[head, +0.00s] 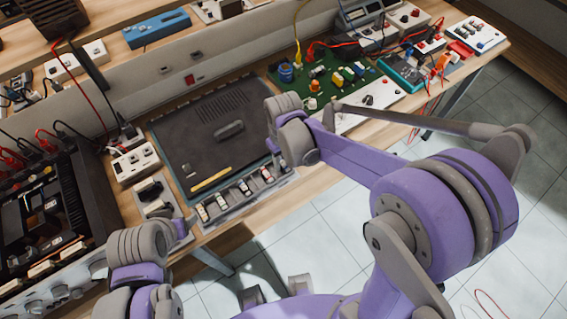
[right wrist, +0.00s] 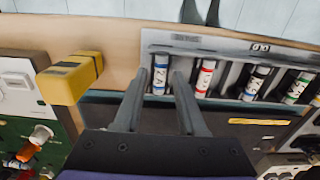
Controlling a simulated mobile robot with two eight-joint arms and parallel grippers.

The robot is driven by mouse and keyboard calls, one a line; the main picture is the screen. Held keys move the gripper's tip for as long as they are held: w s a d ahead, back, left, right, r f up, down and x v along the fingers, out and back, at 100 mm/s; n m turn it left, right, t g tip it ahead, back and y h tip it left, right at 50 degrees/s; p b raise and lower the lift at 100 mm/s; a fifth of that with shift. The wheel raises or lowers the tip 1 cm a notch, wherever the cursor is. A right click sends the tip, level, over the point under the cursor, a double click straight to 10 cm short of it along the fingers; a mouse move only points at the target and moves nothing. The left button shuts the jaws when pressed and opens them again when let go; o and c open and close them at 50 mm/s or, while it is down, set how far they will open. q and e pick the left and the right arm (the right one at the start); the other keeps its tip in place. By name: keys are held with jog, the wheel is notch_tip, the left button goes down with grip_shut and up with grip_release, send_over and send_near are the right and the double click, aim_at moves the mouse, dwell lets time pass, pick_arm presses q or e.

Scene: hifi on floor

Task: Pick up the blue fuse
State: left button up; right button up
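The blue fuse (right wrist: 160,75) is a small white cylinder with blue bands, upright in the end slot of a grey fuse holder (right wrist: 225,46). In the right wrist view my right gripper (right wrist: 160,80) is open, with one finger on each side of the blue fuse and small gaps visible. In the head view my right gripper (head: 274,152) is at the right end of the fuse holder (head: 236,205).
A yellow block (right wrist: 70,78) lies left of the gripper. A dark panel (head: 215,125) lies behind the holder; a green circuit board (head: 325,82) is to the right.

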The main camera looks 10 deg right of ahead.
aim_at(283, 163)
grip_shut()
notch_tip(283, 163, up, 10)
jog(key=shift+p, duration=0.35)
jog(key=shift+c, duration=1.8)
grip_release()
grip_shut()
jog(key=shift+r, duration=0.1)
